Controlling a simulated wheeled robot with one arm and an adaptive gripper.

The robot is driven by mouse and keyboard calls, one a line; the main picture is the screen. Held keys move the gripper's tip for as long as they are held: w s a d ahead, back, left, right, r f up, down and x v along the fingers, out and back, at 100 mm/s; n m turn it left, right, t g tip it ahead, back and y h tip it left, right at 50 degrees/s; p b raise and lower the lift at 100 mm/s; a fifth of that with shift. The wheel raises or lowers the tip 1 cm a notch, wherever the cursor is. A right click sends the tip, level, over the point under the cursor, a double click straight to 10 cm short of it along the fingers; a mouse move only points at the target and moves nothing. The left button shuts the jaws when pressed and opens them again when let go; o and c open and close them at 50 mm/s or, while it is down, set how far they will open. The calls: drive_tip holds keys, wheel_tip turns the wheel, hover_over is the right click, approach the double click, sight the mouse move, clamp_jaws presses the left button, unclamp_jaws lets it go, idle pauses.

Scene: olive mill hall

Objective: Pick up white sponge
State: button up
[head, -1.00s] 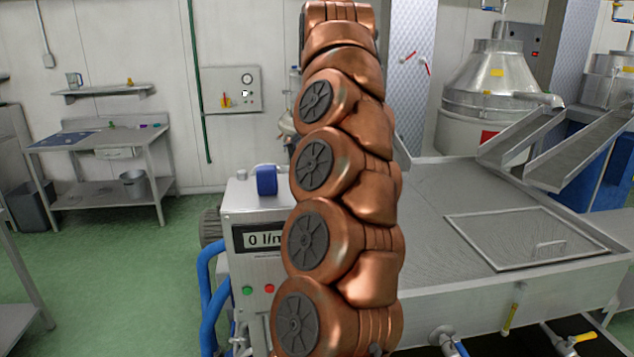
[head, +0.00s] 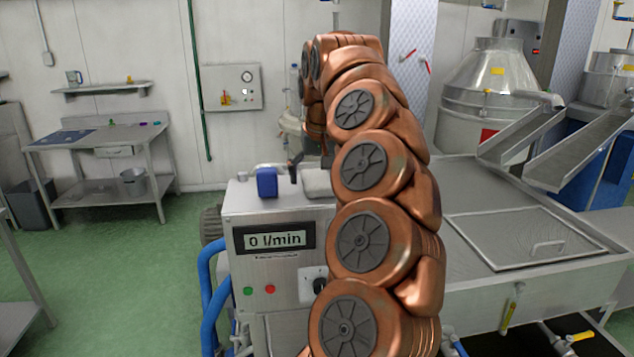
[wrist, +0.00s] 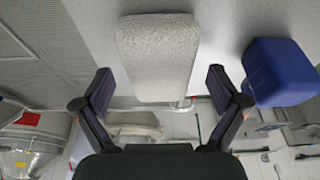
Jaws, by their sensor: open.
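The white sponge (wrist: 157,60) is a pale rounded block on the light grey top of the metal cabinet. In the wrist view it lies ahead of and between the two open fingers of my gripper (wrist: 162,95), with nothing held. In the head view the sponge (head: 317,183) shows partly behind my arm, to the right of the blue object. One dark finger of my gripper (head: 296,165) shows there just above the cabinet top, at the sponge's left end; the other is hidden by my arm.
A blue block (head: 267,181) stands left of the sponge on the cabinet (head: 275,205); in the wrist view it (wrist: 280,72) is right of the fingers. A metal tank (head: 540,275) with a lid is at right. A workbench (head: 95,145) stands at the far left, with green floor between.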

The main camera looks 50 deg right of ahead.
sight(318, 180)
drive_tip(key=c, duration=1)
drive_tip(key=shift+r, duration=0.1)
drive_tip(key=shift+c, duration=0.2)
drive_tip(key=shift+d+r+b, duration=0.1)
drive_tip(key=shift+r+b, duration=0.4)
drive_tip(key=shift+r, duration=0.75)
drive_tip(key=shift+s+r, duration=0.1)
drive_tip(key=shift+r, duration=0.3)
drive_tip(key=shift+s+a+b, duration=1.05)
drive_tip(key=shift+s, duration=0.05)
drive_tip(key=s+a+b, duration=0.4)
drive_tip(key=s+a, duration=0.5)
drive_tip(key=s, duration=0.2)
drive_tip(key=shift+s+a, duration=0.25)
drive_tip(key=shift+a, duration=0.1)
